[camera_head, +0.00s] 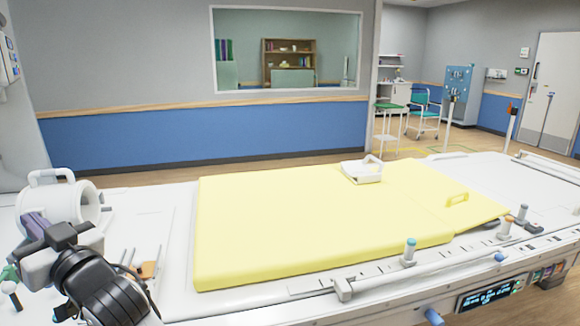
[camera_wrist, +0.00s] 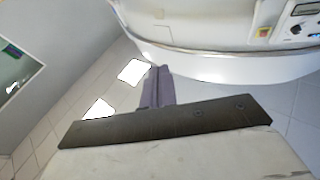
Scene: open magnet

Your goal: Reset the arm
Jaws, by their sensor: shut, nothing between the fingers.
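My gripper (camera_head: 36,226) is at the lower left of the head view, at the end of my black and grey arm. It is in front of a white ring-shaped device with a handle (camera_head: 82,196); whether they touch I cannot tell. In the wrist view the purple-grey fingers of my gripper (camera_wrist: 155,75) are together, with nothing between them. They point towards a white curved machine body (camera_wrist: 200,62).
A white patient table (camera_head: 170,215) with a yellow pad (camera_head: 300,220) fills the foreground. A white device (camera_head: 362,173) lies on the pad. Posts and a rail (camera_head: 440,265) line the near edge. Thin upright items stand beside my arm. Open floor (camera_head: 250,167) lies behind the table.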

